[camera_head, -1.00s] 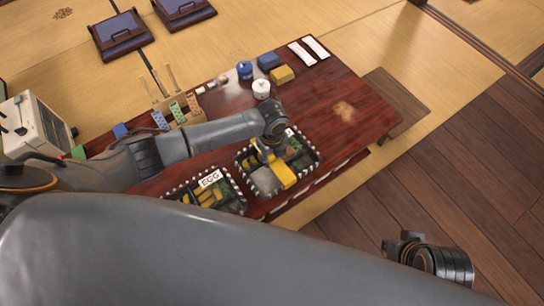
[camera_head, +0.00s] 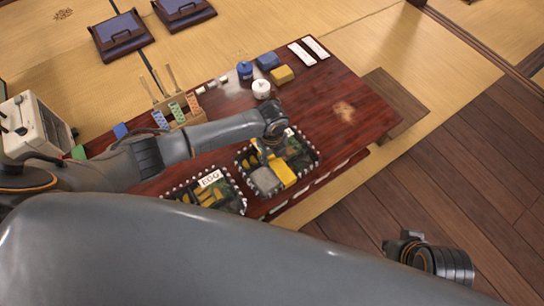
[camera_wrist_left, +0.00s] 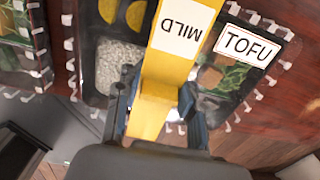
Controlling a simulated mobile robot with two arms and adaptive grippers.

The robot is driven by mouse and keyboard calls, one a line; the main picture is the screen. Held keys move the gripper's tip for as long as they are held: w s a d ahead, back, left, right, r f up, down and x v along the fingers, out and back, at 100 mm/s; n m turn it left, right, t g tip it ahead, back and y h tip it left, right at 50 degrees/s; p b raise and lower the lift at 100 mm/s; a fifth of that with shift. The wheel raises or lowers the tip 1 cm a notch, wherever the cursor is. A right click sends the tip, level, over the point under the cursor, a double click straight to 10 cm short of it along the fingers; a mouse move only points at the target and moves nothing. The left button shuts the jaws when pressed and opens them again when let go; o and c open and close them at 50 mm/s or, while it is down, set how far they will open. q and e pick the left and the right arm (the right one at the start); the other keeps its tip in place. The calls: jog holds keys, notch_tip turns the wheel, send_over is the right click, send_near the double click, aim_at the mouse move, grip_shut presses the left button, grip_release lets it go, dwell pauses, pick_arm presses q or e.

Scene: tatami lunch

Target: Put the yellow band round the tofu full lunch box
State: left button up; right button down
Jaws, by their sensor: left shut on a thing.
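The tofu lunch box (camera_head: 300,158) is a dark tray with food, clear clips along its rim and a TOFU label (camera_wrist_left: 250,45). It stands at the near side of the red-brown table. The yellow band (camera_wrist_left: 186,58), marked MILD, lies across the box between the rice and the greens; it also shows in the head view (camera_head: 284,172). My left gripper (camera_wrist_left: 155,97) is shut on the yellow band, one finger on each side of it. Whether the band passes under the box is hidden. My right gripper (camera_head: 406,241) is off the table at lower right; its fingers are unclear.
An EGG lunch box (camera_head: 222,194) stands to the left on the table (camera_head: 335,85). Blue and yellow blocks, a white pot (camera_head: 261,88) and a wooden rack (camera_head: 180,108) with coloured pieces stand farther back. The table's right part is mostly clear.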

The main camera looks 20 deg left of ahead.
pick_arm(q)
jog(key=shift+s+a+f, duration=0.1)
jog(key=shift+s+f, duration=0.3)
jog(key=shift+f, duration=0.45)
jog(key=shift+c, duration=0.3)
jog(key=shift+o, duration=1.1)
jog(key=shift+f, duration=0.25)
jog(key=shift+w+f, duration=0.1)
jog(key=c, duration=0.3)
jog(key=o, duration=1.4)
jog(key=shift+w+r, duration=0.15)
jog(key=shift+r, duration=0.1)
jog(key=o, duration=0.4)
jog(key=shift+o, duration=0.2)
